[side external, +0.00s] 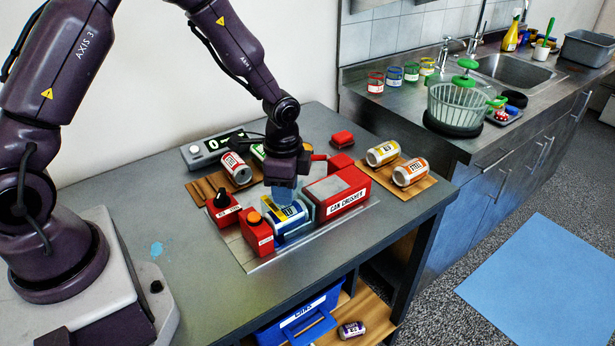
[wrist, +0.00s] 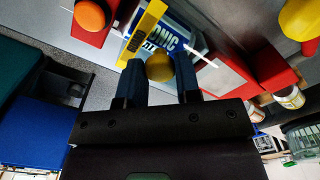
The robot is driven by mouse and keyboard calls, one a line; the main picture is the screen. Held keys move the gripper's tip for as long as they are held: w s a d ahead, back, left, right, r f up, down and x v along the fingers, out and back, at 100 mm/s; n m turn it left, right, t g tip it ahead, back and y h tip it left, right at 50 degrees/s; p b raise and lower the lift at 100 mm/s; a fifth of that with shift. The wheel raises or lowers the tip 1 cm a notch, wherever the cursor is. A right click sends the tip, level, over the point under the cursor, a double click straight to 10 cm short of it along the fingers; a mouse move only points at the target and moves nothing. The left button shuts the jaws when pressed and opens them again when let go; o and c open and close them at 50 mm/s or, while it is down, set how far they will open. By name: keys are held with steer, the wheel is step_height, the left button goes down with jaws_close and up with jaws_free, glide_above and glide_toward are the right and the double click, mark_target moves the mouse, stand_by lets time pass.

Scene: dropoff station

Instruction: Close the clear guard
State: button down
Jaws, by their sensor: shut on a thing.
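The clear guard (side external: 305,203) shows faintly as a pale, see-through pane at the can crusher; its exact outline and angle are hard to tell. My gripper (side external: 285,192) is low over the crusher bay. In the wrist view my gripper (wrist: 158,75) has its two dark fingers either side of a round yellow knob (wrist: 159,66) and is shut on it. The red can crusher body (side external: 350,190) stands to the right.
A red box with an orange button (side external: 258,236) and one with a black knob (side external: 222,210) stand left of the bay. Cans lie on wooden boards behind (side external: 236,168) and at right (side external: 410,172). A grey display unit (side external: 203,150) stands behind. The left tabletop is mostly clear.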

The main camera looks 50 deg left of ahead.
steer(key=shift+s, duration=1.2)
steer(key=c, duration=0.8)
jaws_free()
steer(key=shift+w+r, duration=0.1)
steer(key=shift+r, duration=0.25)
step_height(320, 180, up, 12)
steer(key=shift+r, duration=0.2)
